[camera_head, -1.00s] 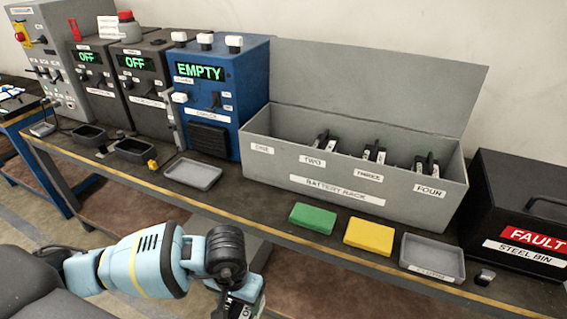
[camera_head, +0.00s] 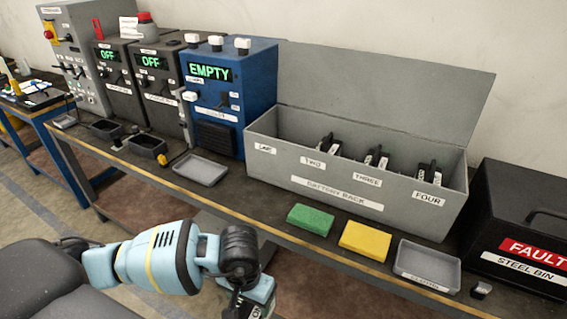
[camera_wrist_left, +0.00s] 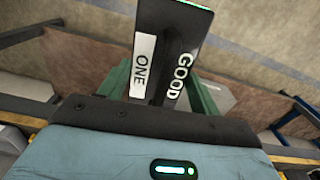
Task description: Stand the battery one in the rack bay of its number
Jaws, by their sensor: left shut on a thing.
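My left gripper (camera_head: 246,303) is low in front of the bench, near the bottom edge of the head view. In the left wrist view it is shut on battery one (camera_wrist_left: 172,45), a dark block with a white "ONE" label and the word "GOOD". The battery rack (camera_head: 345,192) is a long grey open box with its lid up. Its bays are labelled ONE, TWO, THREE and FOUR from left to right. Dark batteries stand in bays TWO (camera_head: 328,145), THREE (camera_head: 376,156) and FOUR (camera_head: 429,172). No battery shows above the wall at bay ONE. My right gripper is not in view.
A green block (camera_head: 311,219), a yellow block (camera_head: 365,240) and a grey tray (camera_head: 428,265) lie before the rack. A black steel bin (camera_head: 520,225) stands right. A blue charger (camera_head: 228,95) reading EMPTY and another grey tray (camera_head: 201,170) are left of the rack.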

